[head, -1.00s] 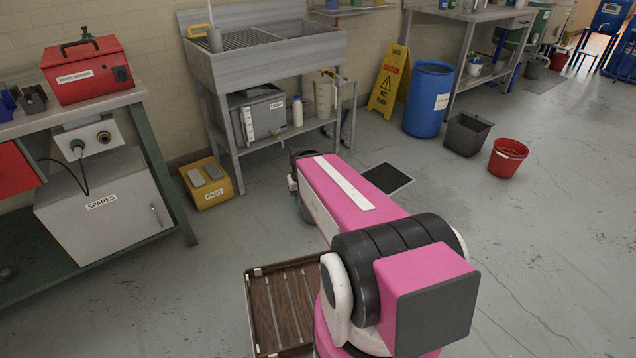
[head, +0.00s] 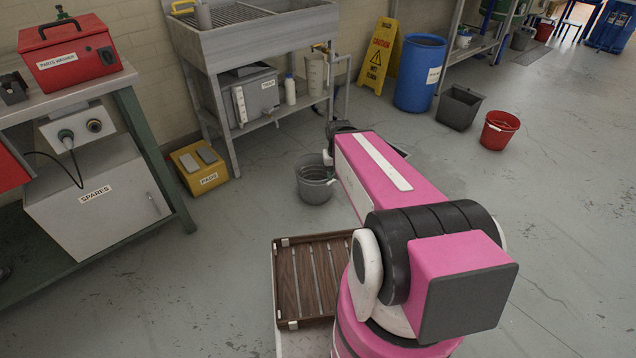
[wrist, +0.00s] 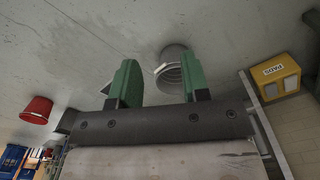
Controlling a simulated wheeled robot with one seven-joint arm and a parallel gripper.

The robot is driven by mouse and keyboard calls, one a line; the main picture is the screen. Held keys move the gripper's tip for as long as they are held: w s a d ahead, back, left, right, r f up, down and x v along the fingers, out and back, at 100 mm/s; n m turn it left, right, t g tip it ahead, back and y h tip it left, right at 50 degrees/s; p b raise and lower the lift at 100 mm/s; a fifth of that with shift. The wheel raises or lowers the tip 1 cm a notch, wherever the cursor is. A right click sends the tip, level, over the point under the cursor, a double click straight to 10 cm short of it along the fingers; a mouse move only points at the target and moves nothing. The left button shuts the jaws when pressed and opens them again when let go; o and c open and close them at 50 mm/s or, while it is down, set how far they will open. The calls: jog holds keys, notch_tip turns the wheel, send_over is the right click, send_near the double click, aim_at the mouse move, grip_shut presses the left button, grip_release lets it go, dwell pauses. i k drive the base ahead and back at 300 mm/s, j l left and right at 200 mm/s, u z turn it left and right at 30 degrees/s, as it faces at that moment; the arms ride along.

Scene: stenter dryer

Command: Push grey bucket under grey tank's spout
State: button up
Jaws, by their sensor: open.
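The grey bucket (head: 315,182) stands upright on the floor in front of the sink stand, left of my arm's far end. It also shows in the wrist view (wrist: 167,62), partly hidden by the right-hand finger. The grey tank (head: 262,92) sits on the low shelf under the sink, with a white gauge tube on its front; its spout is too small to make out clearly. My gripper (wrist: 160,82) is open, its two green fingers apart with nothing held between them. In the head view my arm hides the fingers. I cannot tell whether a finger touches the bucket.
A yellow pads box (head: 198,168) is on the floor left of the stand. A slatted wooden tray (head: 285,290) is near my base. A blue drum (head: 420,72), dark bin (head: 459,107) and red bucket (head: 499,130) stand to the right. Open floor lies around the grey bucket.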

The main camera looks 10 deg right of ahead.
aim_at(309, 168)
jog(key=i+j+z, duration=0.15)
jog(key=j+z, duration=0.25)
jog(key=i+j+z, duration=0.15)
jog(key=j+z, duration=0.7)
